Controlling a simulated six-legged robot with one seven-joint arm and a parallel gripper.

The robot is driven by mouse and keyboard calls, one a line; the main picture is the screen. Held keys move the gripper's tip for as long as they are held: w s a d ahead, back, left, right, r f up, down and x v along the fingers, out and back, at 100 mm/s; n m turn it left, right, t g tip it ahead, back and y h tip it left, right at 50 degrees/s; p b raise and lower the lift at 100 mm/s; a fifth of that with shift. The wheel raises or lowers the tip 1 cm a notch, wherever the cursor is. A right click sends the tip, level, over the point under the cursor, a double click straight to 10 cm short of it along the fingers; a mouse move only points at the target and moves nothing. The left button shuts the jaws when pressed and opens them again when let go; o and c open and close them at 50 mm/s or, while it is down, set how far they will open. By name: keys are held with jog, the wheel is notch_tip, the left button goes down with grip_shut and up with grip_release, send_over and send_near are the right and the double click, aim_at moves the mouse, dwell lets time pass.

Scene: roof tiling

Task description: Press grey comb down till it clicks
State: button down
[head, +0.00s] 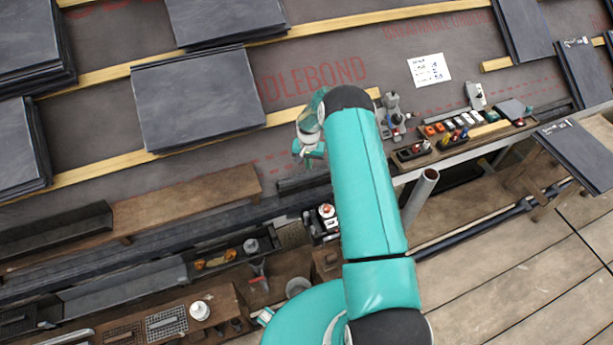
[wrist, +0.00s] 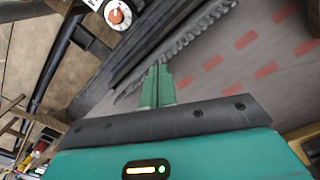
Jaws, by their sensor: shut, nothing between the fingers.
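The grey comb (wrist: 192,36) is a long toothed strip running diagonally across the wrist view, along the edge of the dark underlay. My gripper (wrist: 157,70) is shut and empty, with its two green fingers side by side. Its fingertips overlap the comb's line in the wrist view; I cannot tell whether they touch it. The fingers hide part of the strip. In the head view my gripper (head: 310,153) is over the roof's lower edge, partly behind my arm, and the comb is too small to make out clearly there.
A device with a red-and-white knob (wrist: 118,15) sits near the strip. Slate stacks (head: 197,95) lie on wooden battens up the roof. A tool tray (head: 465,135) stands at right. A bench with several parts (head: 200,310) is at lower left. Plank flooring (head: 530,285) is clear at lower right.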

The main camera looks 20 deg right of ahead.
jog(key=shift+f, duration=0.7)
dwell(0.5)
jog(key=shift+r, duration=0.1)
notch_tip(320, 180, up, 9)
dwell(1.2)
dwell(0.4)
jog(key=s+a+r+n+t, duration=0.15)
jog(key=s+r, duration=0.25)
jog(key=r, duration=0.7)
jog(key=s+a+r+n, duration=0.1)
jog(key=s+a+r, duration=0.2)
jog(key=r, duration=0.7)
jog(key=s+a+r+n+t, duration=0.1)
jog(key=s+a+r, duration=0.25)
jog(key=r, duration=0.75)
jog(key=s+a+r+t, duration=0.1)
jog(key=s+r, duration=0.2)
jog(key=s, duration=0.5)
jog(key=s+a+r+n+t, duration=0.1)
jog(key=s+a+r, duration=0.1)
jog(key=s, duration=0.7)
jog(key=s+a+r+n+t, duration=0.1)
jog(key=s+r, duration=0.3)
jog(key=s, duration=0.5)
jog(key=shift+s+a+r, duration=0.25)
jog(key=shift+a+r, duration=0.05)
jog(key=shift+a, duration=0.35)
